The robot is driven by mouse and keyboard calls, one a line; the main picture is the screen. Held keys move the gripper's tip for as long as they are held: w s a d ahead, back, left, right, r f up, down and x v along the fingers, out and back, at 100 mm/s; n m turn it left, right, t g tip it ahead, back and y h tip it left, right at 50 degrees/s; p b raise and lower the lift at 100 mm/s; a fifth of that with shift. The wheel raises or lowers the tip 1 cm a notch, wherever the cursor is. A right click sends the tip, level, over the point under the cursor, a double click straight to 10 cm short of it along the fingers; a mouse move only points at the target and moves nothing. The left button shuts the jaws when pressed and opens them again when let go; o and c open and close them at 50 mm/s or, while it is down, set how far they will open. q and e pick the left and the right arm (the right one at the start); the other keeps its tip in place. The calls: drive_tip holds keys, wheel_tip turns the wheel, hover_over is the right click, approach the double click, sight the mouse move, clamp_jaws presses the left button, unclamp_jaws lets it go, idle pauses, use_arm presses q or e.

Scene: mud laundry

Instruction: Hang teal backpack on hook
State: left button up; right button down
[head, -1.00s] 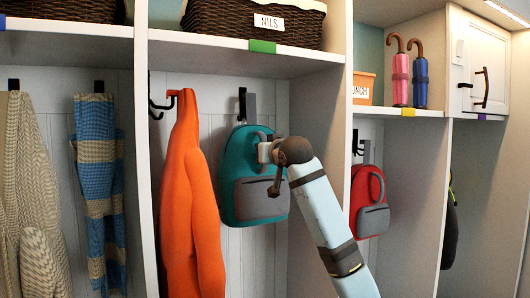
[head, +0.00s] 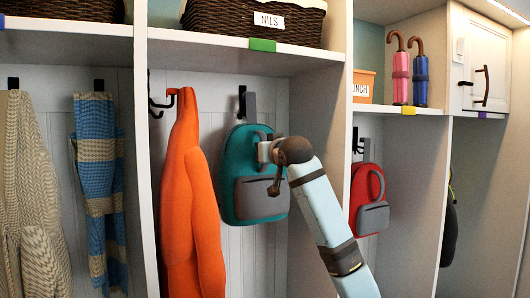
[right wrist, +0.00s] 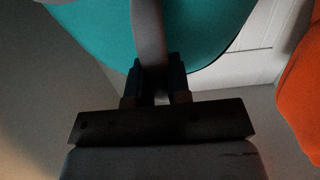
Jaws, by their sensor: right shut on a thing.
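The teal backpack (head: 240,165), with a grey front pocket, is upright against the back panel of the middle cubby. Its grey top loop (head: 250,106) is beside the black hook (head: 242,100); I cannot tell whether the loop is over it. My right gripper (head: 266,150) is at the backpack's upper right side. In the right wrist view, the jaws (right wrist: 160,85) are shut on a grey strap (right wrist: 150,40), with the teal fabric (right wrist: 90,35) just beyond. My left gripper is not in view.
An orange garment (head: 190,200) hangs left of the backpack. A divider (head: 338,130) stands to the right, with a red backpack (head: 369,205) beyond it. A shelf (head: 220,52) with a wicker basket (head: 254,22) is above. A striped scarf (head: 98,180) hangs further left.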

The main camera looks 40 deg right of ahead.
drive_tip(key=shift+f, duration=0.1)
idle(0.3)
drive_tip(key=shift+f, duration=0.45)
